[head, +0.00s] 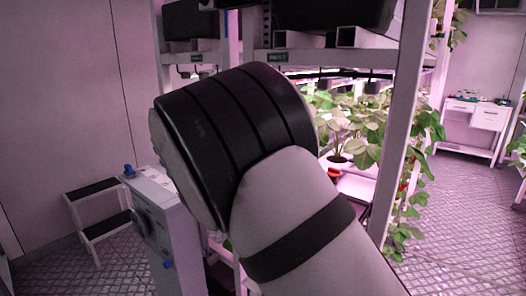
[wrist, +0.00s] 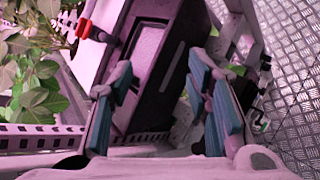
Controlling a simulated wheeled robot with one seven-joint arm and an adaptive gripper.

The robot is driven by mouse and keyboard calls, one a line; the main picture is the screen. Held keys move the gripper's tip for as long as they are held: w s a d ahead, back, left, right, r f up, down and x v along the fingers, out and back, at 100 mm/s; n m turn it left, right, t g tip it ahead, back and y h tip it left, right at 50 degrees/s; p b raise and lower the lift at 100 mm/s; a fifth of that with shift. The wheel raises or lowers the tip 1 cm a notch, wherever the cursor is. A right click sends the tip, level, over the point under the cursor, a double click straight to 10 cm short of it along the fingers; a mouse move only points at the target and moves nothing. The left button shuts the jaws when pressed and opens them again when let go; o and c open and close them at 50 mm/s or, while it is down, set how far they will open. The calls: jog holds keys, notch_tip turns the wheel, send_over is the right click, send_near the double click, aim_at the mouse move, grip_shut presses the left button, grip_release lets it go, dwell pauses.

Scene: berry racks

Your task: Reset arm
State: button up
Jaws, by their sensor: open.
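My arm fills the middle of the head view, a pale link with a dark band and a wide black joint. My gripper is hidden from the head view. In the wrist view my gripper (wrist: 160,72) is open, with its two blue-padded fingers apart and nothing held between them. A dark boxy shape with a pale panel shows behind the fingers; I cannot tell whether it is part of my body.
A rack post (head: 398,120) stands close right of my arm, with leafy plants (head: 372,137) on the rack behind. Leaves (wrist: 38,85) show left of my gripper. A step stool (head: 92,190) and grey cabinet (head: 178,240) stand left. The floor (head: 465,225) at right is largely clear.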

jog(key=s+d+r+m+g+y, duration=0.2)
jog(key=s+d+r+m+y, duration=0.15)
jog(key=s+d, duration=0.4)
jog(key=s+d+r+m+g+y, duration=0.25)
jog(key=s+d+r+m, duration=0.2)
jog(key=s+d, duration=0.35)
jog(key=s+r+m+t+y+p, duration=0.1)
jog(key=s+m+t+y, duration=0.2)
jog(key=s, duration=1.8)
jog(key=shift+s+a+r+m+y, duration=0.2)
jog(key=shift+a+r+m+y, duration=0.2)
jog(key=shift+m+y, duration=0.6)
jog(key=shift+t, duration=0.25)
